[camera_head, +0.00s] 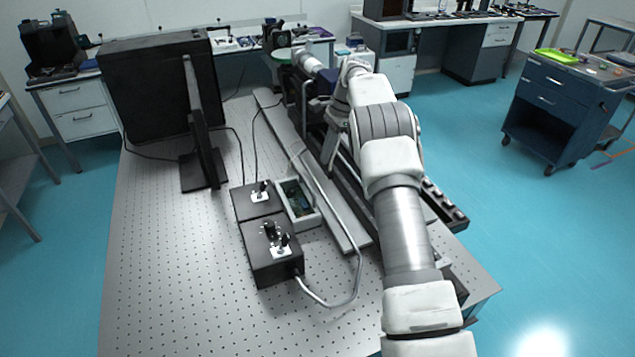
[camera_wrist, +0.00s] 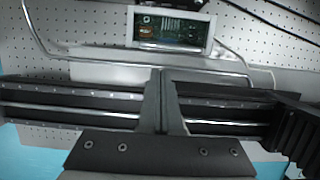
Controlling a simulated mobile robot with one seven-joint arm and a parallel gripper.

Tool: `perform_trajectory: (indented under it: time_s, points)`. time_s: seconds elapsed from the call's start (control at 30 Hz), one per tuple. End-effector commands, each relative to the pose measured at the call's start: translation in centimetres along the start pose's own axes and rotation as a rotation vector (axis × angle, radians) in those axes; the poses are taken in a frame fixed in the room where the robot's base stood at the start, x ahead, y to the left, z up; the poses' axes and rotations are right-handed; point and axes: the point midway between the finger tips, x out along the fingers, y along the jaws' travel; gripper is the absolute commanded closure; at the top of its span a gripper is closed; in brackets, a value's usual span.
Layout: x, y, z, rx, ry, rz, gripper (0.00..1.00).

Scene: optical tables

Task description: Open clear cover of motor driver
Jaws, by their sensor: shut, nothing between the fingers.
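The motor driver is a pale, open-looking box with a green circuit board inside (camera_head: 299,203). It lies on the perforated optical table, right of two black control boxes. It also shows at the top of the wrist view (camera_wrist: 173,28), its board visible within a white frame. I cannot make out clearly whether its clear cover is lying over it or raised. My gripper (camera_wrist: 161,73) is shut and empty, its fingers pointing toward the driver and apart from it. In the head view the fingers are hard to make out beside my arm.
Black control boxes (camera_head: 270,248) with small joysticks stand left of the driver. A grey cable (camera_head: 350,291) loops around it and crosses the wrist view (camera_wrist: 100,64). Long dark rails (camera_wrist: 60,110) lie under my gripper. A black monitor (camera_head: 158,85) stands at left; the front-left tabletop is clear.

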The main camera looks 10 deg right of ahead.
Motion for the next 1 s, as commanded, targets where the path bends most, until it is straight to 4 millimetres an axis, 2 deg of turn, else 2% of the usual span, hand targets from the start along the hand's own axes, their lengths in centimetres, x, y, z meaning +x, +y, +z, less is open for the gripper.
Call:
perform_trajectory:
  time_s: [0.27, 0.6, 0.7, 0.83, 1.0]
  points:
    - [2.4, -0.1, -0.2, 0.019, -0.007, 0.011, 1.0]
    - [8.4, 0.0, -0.2, 0.018, -0.005, 0.011, 1.0]
    - [9.6, -0.1, -0.2, 0.017, -0.005, 0.009, 1.0]
    - [10.6, -0.1, -0.2, 0.016, -0.006, 0.008, 1.0]
    - [10.8, -0.1, -0.2, 0.016, -0.005, 0.007, 1.0]
